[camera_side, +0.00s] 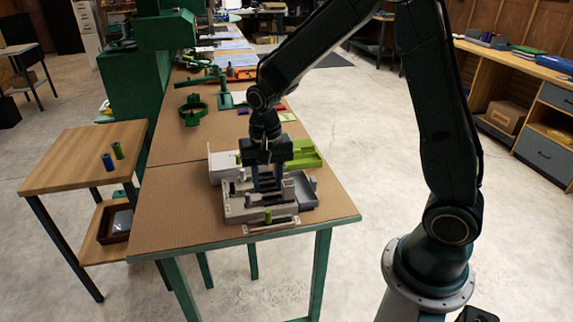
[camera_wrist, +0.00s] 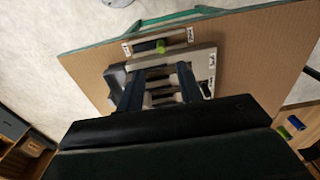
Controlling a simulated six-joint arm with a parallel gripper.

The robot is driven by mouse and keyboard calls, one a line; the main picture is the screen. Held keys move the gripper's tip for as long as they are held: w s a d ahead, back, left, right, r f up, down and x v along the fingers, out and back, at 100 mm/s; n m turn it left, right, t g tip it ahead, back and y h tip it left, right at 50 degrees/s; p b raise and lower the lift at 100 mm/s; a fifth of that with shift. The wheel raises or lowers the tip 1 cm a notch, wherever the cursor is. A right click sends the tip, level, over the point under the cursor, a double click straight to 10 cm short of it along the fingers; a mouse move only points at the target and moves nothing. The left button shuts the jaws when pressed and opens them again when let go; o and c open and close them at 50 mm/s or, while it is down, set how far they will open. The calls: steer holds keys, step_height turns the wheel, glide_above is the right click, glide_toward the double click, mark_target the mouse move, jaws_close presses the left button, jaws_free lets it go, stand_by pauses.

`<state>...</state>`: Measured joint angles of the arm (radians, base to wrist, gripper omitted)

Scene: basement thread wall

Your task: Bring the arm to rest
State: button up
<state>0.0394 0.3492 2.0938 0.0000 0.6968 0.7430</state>
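My gripper (camera_side: 267,187) points down over the grey rack (camera_side: 236,210) on the brown-topped bench. In the wrist view my gripper (camera_wrist: 160,74) has its two dark fingers apart, with light slotted parts of the rack visible between them. I see nothing clearly held. The fingertips are close to the rack, but I cannot tell if they touch it. A small green spool (camera_side: 268,216) is at the rack's front edge, beside a label strip; this green spool (camera_wrist: 161,46) also shows beyond the fingers in the wrist view.
A lime-green tray (camera_side: 304,155) and a grey bin (camera_side: 305,190) adjoin the rack. A wooden side table (camera_side: 75,165) holds a blue spool (camera_side: 107,162) and a green spool (camera_side: 117,150). A green ring stand (camera_side: 192,108) is farther back. The bench front left is clear.

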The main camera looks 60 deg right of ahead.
steer(key=s+a+r+n+t, duration=0.1)
steer(key=s+r+n+t, duration=0.4)
steer(key=s+r, duration=1.2)
steer(key=s+n, duration=0.3)
steer(key=n, duration=0.1)
steer(key=shift+a+t, duration=0.25)
steer(key=shift+t, duration=0.05)
